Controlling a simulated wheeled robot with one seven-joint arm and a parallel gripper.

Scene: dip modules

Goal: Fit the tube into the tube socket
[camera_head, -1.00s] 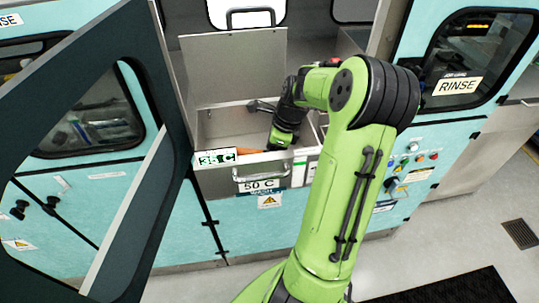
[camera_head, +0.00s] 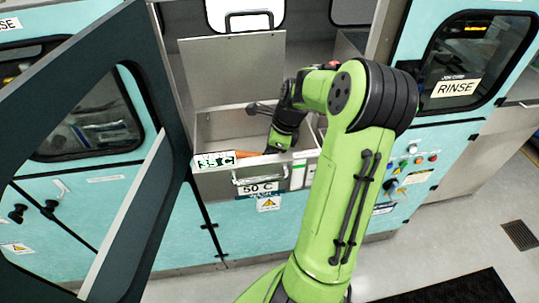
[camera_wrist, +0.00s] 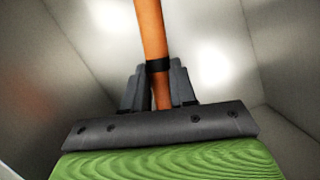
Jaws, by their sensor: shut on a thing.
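The orange tube (camera_head: 248,154) lies close to the front rim of the metal bath, beside the 35 C label. In the wrist view the tube (camera_wrist: 152,40) runs up from between the fingers, with a black band around it. My gripper (camera_head: 270,151) reaches down into the bath, and its fingers (camera_wrist: 160,88) are shut on the tube. The tube's far end is out of the wrist view. I cannot make out the tube socket in either view.
The metal bath (camera_head: 225,127) has walls close around my gripper. Its raised lid (camera_head: 237,65) stands behind. A grey lever-like fitting (camera_head: 260,108) is at the bath's back. A dark open door (camera_head: 165,110) stands at left. A handle (camera_head: 262,180) juts from the front.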

